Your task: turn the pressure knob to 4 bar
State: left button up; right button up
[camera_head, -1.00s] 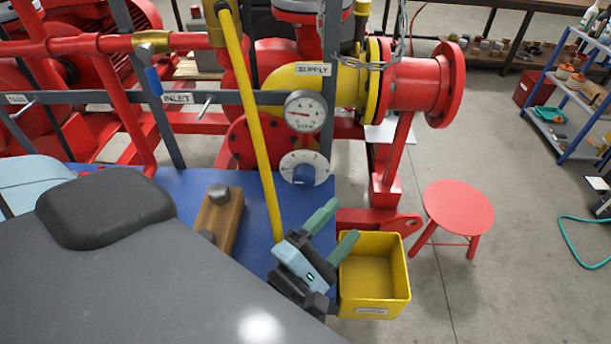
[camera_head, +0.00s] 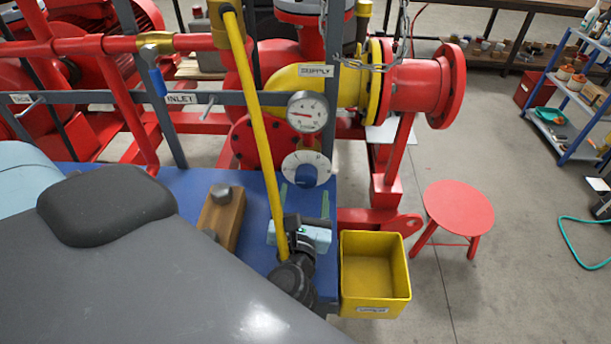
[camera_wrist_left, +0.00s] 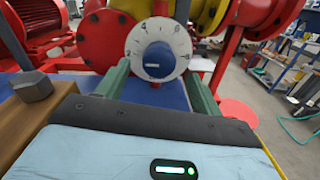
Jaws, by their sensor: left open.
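The pressure knob (camera_head: 306,174) is a blue knob on a round white dial (camera_head: 293,163), below the gauge (camera_head: 307,113). The gauge needle points left; its numbers are too small to read surely. In the left wrist view the blue knob (camera_wrist_left: 157,57) has a short white mark low on its face, and its dial carries black numbers around the rim. My left gripper (camera_head: 305,191) is open, with its two green fingers pointing at the knob, one to each side below it. In the left wrist view the fingers (camera_wrist_left: 160,78) stand apart with the knob between and beyond them. My right gripper is not in view.
A yellow pole (camera_head: 256,120) slants down just left of the knob and past my gripper. A wooden block with bolts (camera_head: 222,220) lies on the blue plate (camera_head: 182,185). A yellow bin (camera_head: 375,274) is at right, and a red stool (camera_head: 459,208) stands beyond it.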

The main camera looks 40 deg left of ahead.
aim_at(306, 181)
pick_arm(q)
jog(key=x, duration=0.5)
jog(key=shift+r+p, duration=0.2)
jog(key=shift+p, duration=0.2)
jog(key=shift+w+a+f, duration=0.1)
jog(key=shift+w+a, duration=0.15)
jog(key=shift+w, duration=0.2)
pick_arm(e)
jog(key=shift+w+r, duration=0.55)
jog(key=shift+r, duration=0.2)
